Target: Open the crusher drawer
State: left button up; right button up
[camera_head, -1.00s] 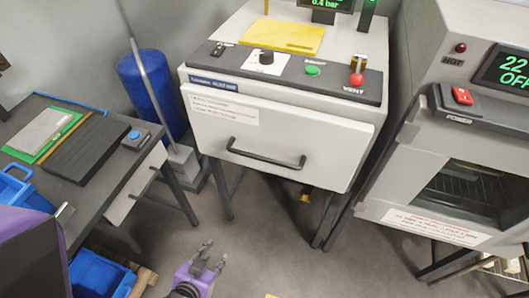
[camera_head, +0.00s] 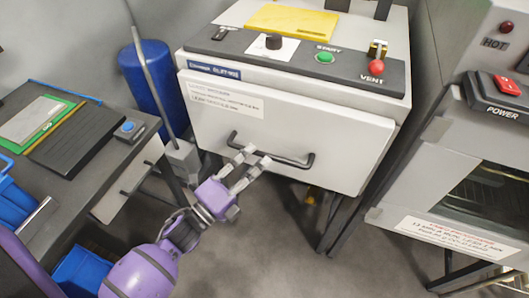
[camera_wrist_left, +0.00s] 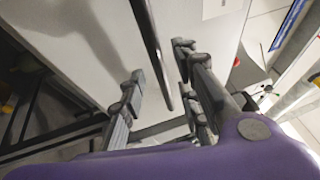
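The crusher is a grey-white cabinet whose drawer (camera_head: 345,160) has a wide pale front with a dark horizontal bar handle (camera_head: 284,160). The drawer front appears closed against the body. My left gripper (camera_head: 256,157) is open at the handle's left half in the head view. In the left wrist view, the handle (camera_wrist_left: 152,45) runs between the two spread fingers of the left gripper (camera_wrist_left: 160,85), with a gap on the left side. I cannot tell whether the right finger touches it. My right gripper is not in view.
The crusher's top panel has a green START button (camera_head: 325,58) and a red VENT knob (camera_head: 375,67). An oven (camera_head: 460,150) stands close on the right. A dark bench (camera_head: 95,150) and a blue barrel (camera_head: 150,85) are at left. Floor below the drawer is mostly clear.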

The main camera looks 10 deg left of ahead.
aim_at(265, 154)
pick_arm(q)
jog(key=shift+x, duration=1.95)
grip_shut()
